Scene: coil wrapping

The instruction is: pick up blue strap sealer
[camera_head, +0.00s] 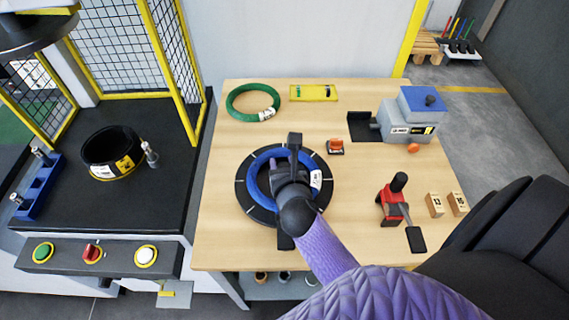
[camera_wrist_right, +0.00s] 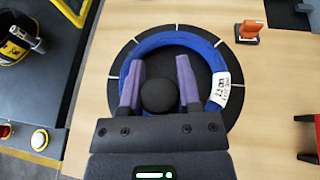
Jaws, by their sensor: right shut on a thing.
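My right gripper (camera_wrist_right: 160,82) reaches over the black round turntable (camera_wrist_right: 113,95) on the wooden table. Its two purple fingers are shut on a black round knob (camera_wrist_right: 159,96) at the middle of the ring. A blue coil (camera_wrist_right: 165,39) with a white label lies around the fingers on the turntable; it also shows in the head view (camera_head: 253,176). In the head view the right gripper (camera_head: 276,168) hides most of what it holds. I see no tool that is clearly a blue strap sealer. My left gripper is not in view.
A red tool with a black knob (camera_head: 391,205) stands right of the turntable. A grey machine with a blue top (camera_head: 400,129) is behind it. A green coil (camera_head: 231,104), a yellow tray (camera_head: 296,93) and an orange-and-black item (camera_head: 335,147) lie farther back. Two small blocks (camera_head: 435,205) sit at right.

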